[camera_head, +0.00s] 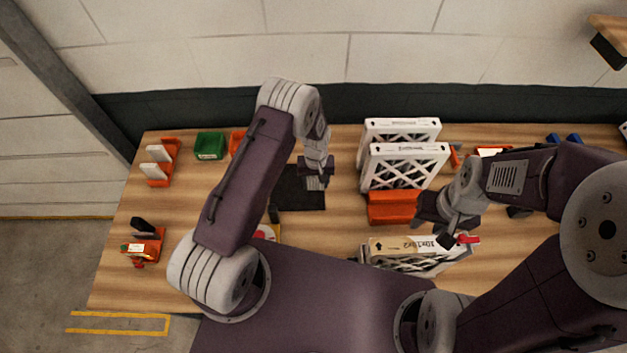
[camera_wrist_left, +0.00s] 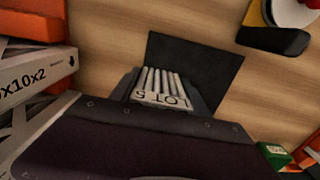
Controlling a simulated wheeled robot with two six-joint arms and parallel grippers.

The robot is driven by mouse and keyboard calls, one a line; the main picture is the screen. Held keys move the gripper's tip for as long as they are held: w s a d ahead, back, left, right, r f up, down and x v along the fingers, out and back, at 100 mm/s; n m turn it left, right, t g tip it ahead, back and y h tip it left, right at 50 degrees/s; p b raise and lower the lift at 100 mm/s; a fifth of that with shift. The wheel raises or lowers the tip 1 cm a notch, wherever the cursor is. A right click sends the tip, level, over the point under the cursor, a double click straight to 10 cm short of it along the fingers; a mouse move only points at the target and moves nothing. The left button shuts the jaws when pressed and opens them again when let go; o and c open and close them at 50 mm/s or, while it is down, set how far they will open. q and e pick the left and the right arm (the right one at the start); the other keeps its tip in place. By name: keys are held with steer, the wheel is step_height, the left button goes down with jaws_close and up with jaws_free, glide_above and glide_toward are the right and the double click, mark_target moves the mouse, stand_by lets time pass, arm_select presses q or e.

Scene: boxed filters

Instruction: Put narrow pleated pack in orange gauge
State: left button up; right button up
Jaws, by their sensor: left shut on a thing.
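A narrow pleated pack (camera_wrist_left: 160,84), pale with grey ribs and a printed end, is between the fingers of my left gripper (camera_wrist_left: 163,96). My left gripper (camera_head: 316,181) is shut on it over the dark mat (camera_head: 292,199); the pack's lower end is hard to see. Several orange pieces stand on the table, and I cannot tell which is the gauge: an orange holder with white blocks (camera_head: 158,173) at the far left, and an orange piece with a black part (camera_head: 145,247) below it. My right gripper (camera_head: 447,222) is by a red-tipped item (camera_head: 467,239); its jaws are unclear.
White-framed filters (camera_head: 405,167) stand upright by an orange block (camera_head: 393,207) right of the mat. A boxed filter (camera_head: 415,250) lies near the front. A green bin (camera_head: 209,146) stands at the back left. Bare wood lies between the left holders and the mat.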

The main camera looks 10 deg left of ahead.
arm_select(q)
steer(key=s+d+r+p, duration=0.5)
steer(key=s+d+r, duration=0.1)
steer(key=s+d, duration=0.1)
steer(key=shift+d+r, duration=0.15)
steer(key=shift+d, duration=0.2)
steer(key=shift+s, duration=0.1)
